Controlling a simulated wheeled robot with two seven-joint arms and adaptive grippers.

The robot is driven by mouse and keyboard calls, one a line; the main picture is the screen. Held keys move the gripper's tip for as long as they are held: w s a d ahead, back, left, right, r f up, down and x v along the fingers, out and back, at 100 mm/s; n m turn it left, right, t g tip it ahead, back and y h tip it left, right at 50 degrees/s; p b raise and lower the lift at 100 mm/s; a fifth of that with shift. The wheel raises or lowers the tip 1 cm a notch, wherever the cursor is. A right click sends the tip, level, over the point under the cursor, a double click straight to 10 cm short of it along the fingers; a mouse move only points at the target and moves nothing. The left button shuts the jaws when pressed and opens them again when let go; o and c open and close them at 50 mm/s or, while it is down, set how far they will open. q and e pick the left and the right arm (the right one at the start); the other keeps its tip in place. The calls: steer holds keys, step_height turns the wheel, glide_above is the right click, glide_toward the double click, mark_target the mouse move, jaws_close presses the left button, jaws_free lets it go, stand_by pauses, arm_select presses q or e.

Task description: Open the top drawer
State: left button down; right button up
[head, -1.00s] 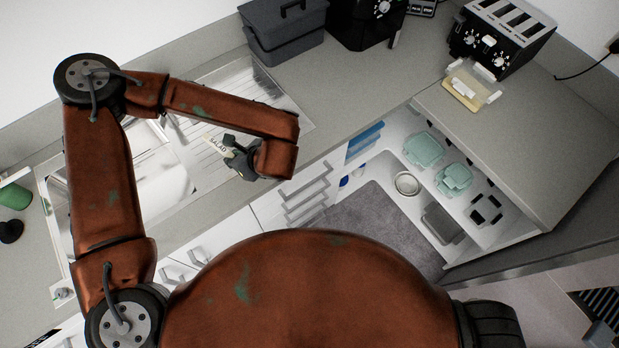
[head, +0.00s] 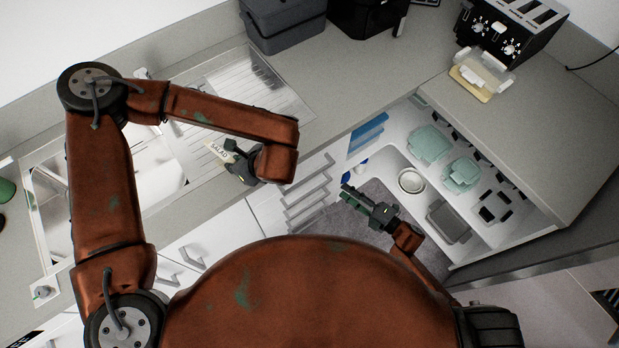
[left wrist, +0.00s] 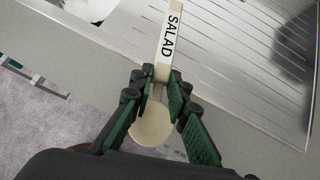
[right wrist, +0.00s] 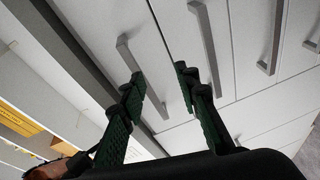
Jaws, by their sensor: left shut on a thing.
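A stack of white drawers with grey bar handles (head: 308,190) is built in under the counter, and all look closed. The top drawer's handle (head: 315,172) is nearest the counter edge. My right gripper (head: 350,192) is just right of the stack in the head view. In the right wrist view its fingers (right wrist: 160,73) are apart and empty, with one bar handle (right wrist: 145,75) beyond them, partly behind the left finger. I cannot tell whether they touch. My left gripper (head: 240,160) is shut on a pale utensil marked SALAD (left wrist: 170,45), above the counter edge.
The sink (head: 100,190) and ridged drainboard (head: 250,85) are left. An open compartment right holds teal containers (head: 430,146), a round bowl (head: 411,181) and a grey box (head: 449,221). A toaster (head: 508,30) and a yellow-based container (head: 481,72) stand on the counter above.

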mark_target(310, 177)
steer(key=s+a+r+n+g+y, duration=0.2)
steer(key=a+r+n, duration=0.2)
steer(key=shift+m+t, duration=0.3)
steer(key=x, duration=1.1)
steer(key=shift+w+a+r+b, duration=0.15)
steer(key=shift+a+b, duration=0.15)
jaws_close()
